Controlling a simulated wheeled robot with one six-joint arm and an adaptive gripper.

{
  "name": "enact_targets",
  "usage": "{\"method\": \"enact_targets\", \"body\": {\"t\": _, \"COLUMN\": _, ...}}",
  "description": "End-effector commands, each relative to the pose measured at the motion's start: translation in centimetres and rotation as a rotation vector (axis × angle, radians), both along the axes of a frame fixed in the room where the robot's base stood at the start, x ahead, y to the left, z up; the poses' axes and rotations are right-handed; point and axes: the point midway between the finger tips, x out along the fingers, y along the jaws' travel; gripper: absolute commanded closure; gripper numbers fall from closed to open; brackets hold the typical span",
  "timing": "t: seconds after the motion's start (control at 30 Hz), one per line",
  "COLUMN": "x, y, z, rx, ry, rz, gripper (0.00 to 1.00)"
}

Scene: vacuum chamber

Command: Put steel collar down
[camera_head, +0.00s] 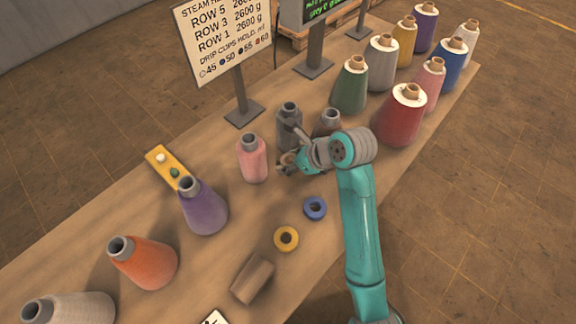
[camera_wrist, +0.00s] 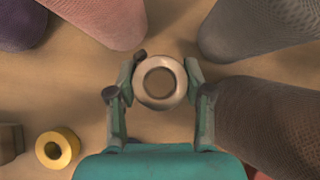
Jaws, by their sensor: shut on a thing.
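The steel collar (camera_wrist: 160,101) is a pale, thick ring with a round hole, seen in the wrist view between the two fingertips. My gripper (camera_wrist: 160,80) is shut on it, one finger at each side. In the head view my gripper (camera_head: 291,163) is low over the table (camera_head: 225,283), between the pink spool (camera_head: 253,160) and the brown spool (camera_head: 327,121), in front of the dark grey spool (camera_head: 289,125). The collar is mostly hidden there by the fingers. I cannot tell whether it touches the table.
A blue ring (camera_head: 315,208) and a yellow ring (camera_head: 286,238) lie in front of my gripper. A brown block (camera_head: 252,279) lies nearer. A purple spool (camera_head: 203,208) stands left; a sign (camera_head: 222,38) stands behind. Bare table lies between the pink spool and the rings.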

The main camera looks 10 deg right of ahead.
Motion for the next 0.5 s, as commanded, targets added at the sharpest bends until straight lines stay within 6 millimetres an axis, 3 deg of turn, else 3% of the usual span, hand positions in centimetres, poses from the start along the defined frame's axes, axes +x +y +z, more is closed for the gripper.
{"method": "enact_targets", "body": {"t": 0.5, "x": 0.0, "y": 0.0, "z": -4.5, "rx": 0.0, "ry": -0.001, "rz": -0.001, "gripper": 0.94}}
